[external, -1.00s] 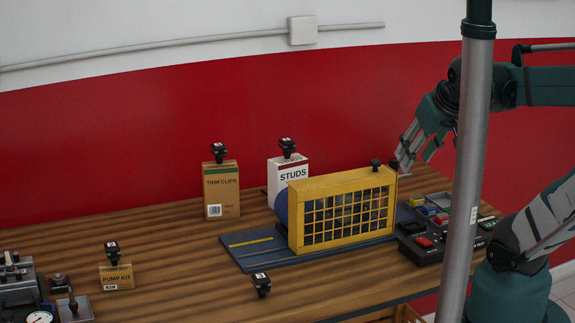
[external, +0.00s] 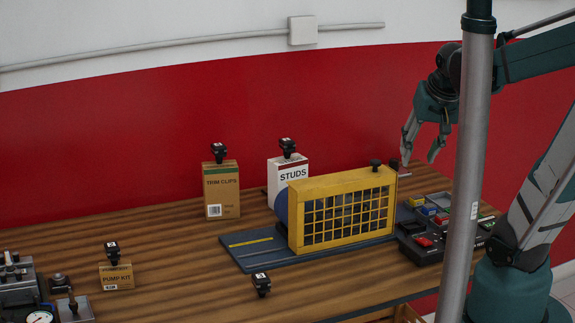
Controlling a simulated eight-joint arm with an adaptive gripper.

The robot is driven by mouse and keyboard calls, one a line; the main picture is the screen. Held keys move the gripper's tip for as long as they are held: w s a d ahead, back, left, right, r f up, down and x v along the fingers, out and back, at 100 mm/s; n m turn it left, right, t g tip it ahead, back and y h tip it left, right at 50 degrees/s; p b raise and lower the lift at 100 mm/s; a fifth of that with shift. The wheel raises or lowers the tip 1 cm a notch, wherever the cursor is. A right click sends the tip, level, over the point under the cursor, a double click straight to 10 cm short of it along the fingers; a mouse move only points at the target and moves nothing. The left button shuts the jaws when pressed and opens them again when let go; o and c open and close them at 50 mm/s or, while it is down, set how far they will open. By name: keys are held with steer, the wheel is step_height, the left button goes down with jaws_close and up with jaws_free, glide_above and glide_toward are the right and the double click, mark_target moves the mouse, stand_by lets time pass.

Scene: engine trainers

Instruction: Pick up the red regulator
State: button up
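Several small coloured parts sit in a dark tray at the right end of the table. One red part (external: 424,242) lies in the tray's front section and another small red part (external: 441,219) lies farther back. They are too small to tell which is the regulator. My gripper (external: 419,162) is above the back of the tray, right of the yellow cage. Its fingers point down, are spread apart and hold nothing. A pole in front hides part of the tray.
Trim clips (external: 221,190), studs (external: 292,172) and pump kit (external: 117,277) boxes stand farther left. A grey pole (external: 466,190) rises in front of my arm.

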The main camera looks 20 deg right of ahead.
steer(key=w+d+f+m+g+p, duration=0.1)
steer(key=w+d+f+m+g, duration=0.2)
steer(key=w+d+f+m, duration=0.4)
steer(key=m+g+p, duration=0.2)
steer(key=m, duration=0.5)
glide_above(443, 215)
steer(key=shift+f, duration=4.35)
steer(key=shift+f, duration=1.3)
steer(key=shift+f, duration=0.15)
steer(key=shift+f+b, duration=0.45)
steer(key=shift+f, duration=2)
